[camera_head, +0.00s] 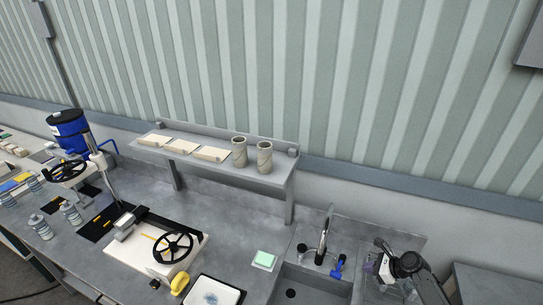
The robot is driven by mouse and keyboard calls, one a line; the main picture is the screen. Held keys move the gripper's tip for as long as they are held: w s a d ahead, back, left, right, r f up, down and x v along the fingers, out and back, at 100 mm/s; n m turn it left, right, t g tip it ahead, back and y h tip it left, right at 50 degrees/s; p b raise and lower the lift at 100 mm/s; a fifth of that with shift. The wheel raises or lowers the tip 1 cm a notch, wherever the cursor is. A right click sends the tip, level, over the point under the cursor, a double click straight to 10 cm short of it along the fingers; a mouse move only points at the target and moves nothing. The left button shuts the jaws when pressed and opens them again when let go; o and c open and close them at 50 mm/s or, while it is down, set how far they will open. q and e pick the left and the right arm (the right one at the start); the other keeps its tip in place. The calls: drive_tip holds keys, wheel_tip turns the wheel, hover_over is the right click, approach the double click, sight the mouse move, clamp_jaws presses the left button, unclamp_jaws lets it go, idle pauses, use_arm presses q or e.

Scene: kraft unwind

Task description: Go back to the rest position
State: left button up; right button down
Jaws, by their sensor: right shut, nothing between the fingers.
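My right gripper (384,247) is at the lower right of the head view, shut and empty. It is to the right of the sink and tap, in front of the wall. My right arm comes up to it from the bottom right corner. The fingertips are small and partly hidden by my own wrist, and I cannot tell whether they touch anything. My left gripper and left arm are not in view.
A faucet (323,236) stands behind the sink (313,284), left of my right gripper. A grey shelf (283,169) carries two cardboard tubes (264,157). A machine with a black handwheel (173,247) and several bottles stand on the counter further left.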

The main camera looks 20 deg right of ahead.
drive_tip(key=a+r+n+g+h, duration=0.25)
drive_tip(key=r+n, duration=0.25)
drive_tip(key=n, duration=0.8)
drive_tip(key=a+r+n+g+h, duration=0.1)
drive_tip(key=a+r+n+h, duration=0.3)
drive_tip(key=n, duration=0.9)
drive_tip(key=s+a+r+n+t+p, duration=0.1)
drive_tip(key=s+a+r+n, duration=0.25)
drive_tip(key=a, duration=0.35)
drive_tip(key=s+a+r+n+t+p, duration=0.15)
drive_tip(key=s+a+r, duration=0.25)
drive_tip(key=a, duration=0.4)
drive_tip(key=s+a+f+g+y+p, duration=0.1)
drive_tip(key=s+a, duration=0.5)
drive_tip(key=s, duration=0.4)
drive_tip(key=s+a+f+g+p, duration=0.2)
drive_tip(key=s+a, duration=0.4)
drive_tip(key=s, duration=0.4)
drive_tip(key=shift+s+n+y+p, duration=0.2)
drive_tip(key=shift+n+y+p, duration=0.1)
drive_tip(key=shift+y, duration=0.05)
